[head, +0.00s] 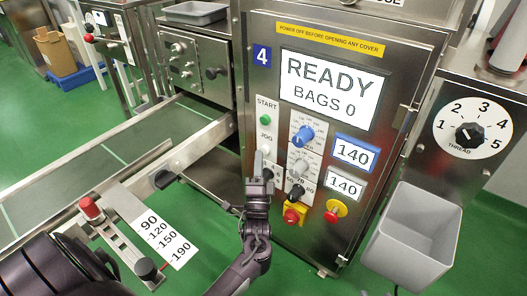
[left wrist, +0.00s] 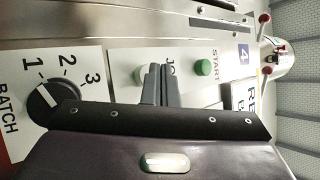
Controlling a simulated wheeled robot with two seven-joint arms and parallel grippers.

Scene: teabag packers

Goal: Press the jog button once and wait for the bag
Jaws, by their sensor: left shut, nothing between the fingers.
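The control panel (head: 330,150) of the steel machine faces me. Its display (head: 331,88) reads READY and BAGS 0. The JOG label (head: 265,138) is on the panel's left strip, below the green START button (head: 265,120). My left gripper (head: 259,160) is shut and empty, with its fingertips at the pale jog button, which they largely cover in the head view. In the left wrist view the shut fingers (left wrist: 160,84) point at the panel beside the partly hidden JOG label (left wrist: 171,66). I cannot tell whether they touch the button. No bag is visible. My right gripper is not in view.
The green START button (left wrist: 203,67) and the BATCH dial (left wrist: 52,100) lie on either side of the fingers. A blue knob (head: 303,135), red-and-yellow switch (head: 292,214) and red stop button (head: 335,210) are nearby. A grey bin (head: 410,240) hangs at the right.

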